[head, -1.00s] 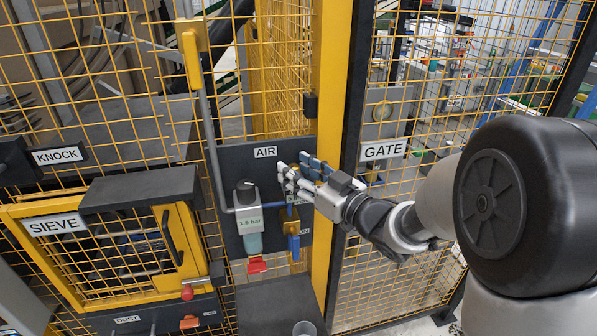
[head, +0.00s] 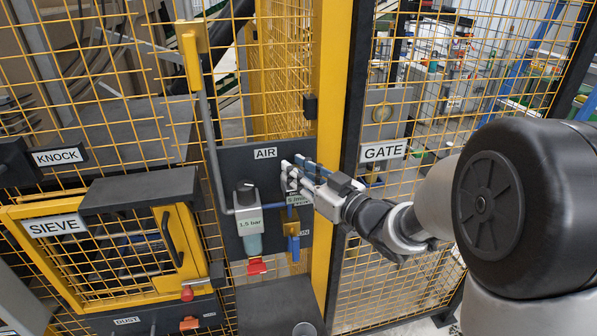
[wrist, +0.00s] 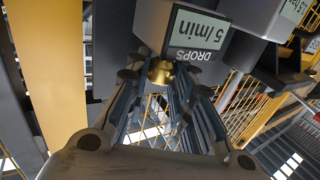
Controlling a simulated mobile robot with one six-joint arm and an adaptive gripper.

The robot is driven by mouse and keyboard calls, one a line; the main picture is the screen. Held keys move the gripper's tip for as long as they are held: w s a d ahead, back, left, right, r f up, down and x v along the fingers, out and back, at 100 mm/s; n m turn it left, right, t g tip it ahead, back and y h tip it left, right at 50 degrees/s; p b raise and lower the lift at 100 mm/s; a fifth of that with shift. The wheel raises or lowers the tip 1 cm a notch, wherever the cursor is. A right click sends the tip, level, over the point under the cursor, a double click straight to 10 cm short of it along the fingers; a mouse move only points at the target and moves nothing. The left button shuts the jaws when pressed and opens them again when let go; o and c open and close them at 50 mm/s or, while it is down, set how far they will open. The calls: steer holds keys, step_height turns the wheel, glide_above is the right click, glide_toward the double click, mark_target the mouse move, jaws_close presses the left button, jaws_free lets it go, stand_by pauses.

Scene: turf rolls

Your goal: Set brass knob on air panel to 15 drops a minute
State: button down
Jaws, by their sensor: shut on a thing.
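The air panel (head: 226,172) is a dark plate labelled AIR on the fence. My gripper (head: 288,172) reaches it from the right, at the panel's upper right. In the wrist view my gripper (wrist: 160,80) is shut on the brass knob (wrist: 161,72), with fingers on both sides of it. The knob sits just under a grey box whose DROPS display (wrist: 197,32) reads 5 /min. The display appears upside down in that view. In the head view the fingers hide the knob, and part of the display (head: 296,199) shows below them.
A regulator (head: 249,222) reading 1.5 bar, with a red tab below, stands left of my gripper. A blue-handled valve (head: 293,246) hangs below it. A yellow post (head: 329,120) and the GATE sign (head: 384,150) are close on the right. A dark shelf (head: 275,300) lies below.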

steer(key=shift+h+b, duration=0.3)
steer(key=shift+b, duration=0.15)
